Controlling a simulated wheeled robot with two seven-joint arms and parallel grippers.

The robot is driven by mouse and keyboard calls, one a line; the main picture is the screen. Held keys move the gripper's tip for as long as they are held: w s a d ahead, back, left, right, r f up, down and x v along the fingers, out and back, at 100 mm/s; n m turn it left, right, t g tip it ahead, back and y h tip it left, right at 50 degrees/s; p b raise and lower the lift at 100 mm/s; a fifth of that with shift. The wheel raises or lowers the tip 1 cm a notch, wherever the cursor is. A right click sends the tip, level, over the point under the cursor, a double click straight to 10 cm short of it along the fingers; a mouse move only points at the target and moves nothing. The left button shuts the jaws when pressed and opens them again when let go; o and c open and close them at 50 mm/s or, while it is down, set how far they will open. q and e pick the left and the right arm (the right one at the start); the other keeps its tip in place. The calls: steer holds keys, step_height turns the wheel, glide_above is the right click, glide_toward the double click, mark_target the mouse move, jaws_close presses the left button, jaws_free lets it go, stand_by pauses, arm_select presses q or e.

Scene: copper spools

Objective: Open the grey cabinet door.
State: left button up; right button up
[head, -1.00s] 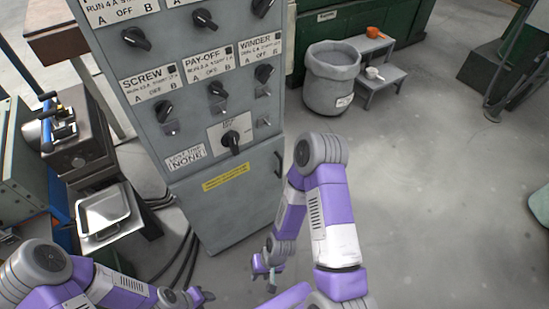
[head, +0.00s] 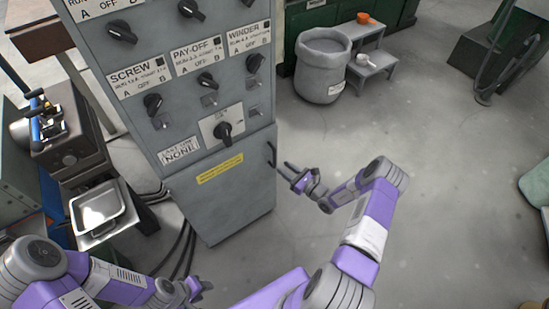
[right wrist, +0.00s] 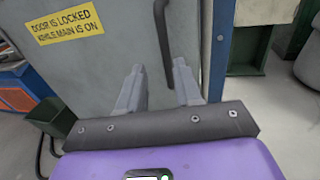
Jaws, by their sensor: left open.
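The grey cabinet door (head: 225,205) is the lower front panel under the knobs, with a yellow label (head: 220,168); it looks shut. Its dark upright handle (head: 272,155) is near the door's right edge. The handle (right wrist: 163,40) also shows in the right wrist view. My right gripper (head: 286,170) is open just right of the handle in the head view. In the right wrist view its fingers (right wrist: 158,80) point at the door, with the handle's line between them, ahead of the tips; I see no grip on it. My left gripper (head: 202,286) is open, low in front of the cabinet.
The control panel (head: 190,90) with several black knobs is above the door. A metal tray (head: 98,210) on a stand is to the left, with cables on the floor nearby. A grey bin (head: 322,68) and small steps (head: 370,65) stand behind.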

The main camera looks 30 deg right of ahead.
mark_target(274, 166)
steer(key=x, duration=0.2)
steer(key=b+x, duration=0.1)
steer(key=x, duration=0.4)
steer(key=shift+w+d+r+b, duration=0.1)
steer(key=shift+w+d+b, duration=0.2)
steer(key=shift+b, duration=0.1)
steer(key=shift+c, duration=0.3)
jaws_close()
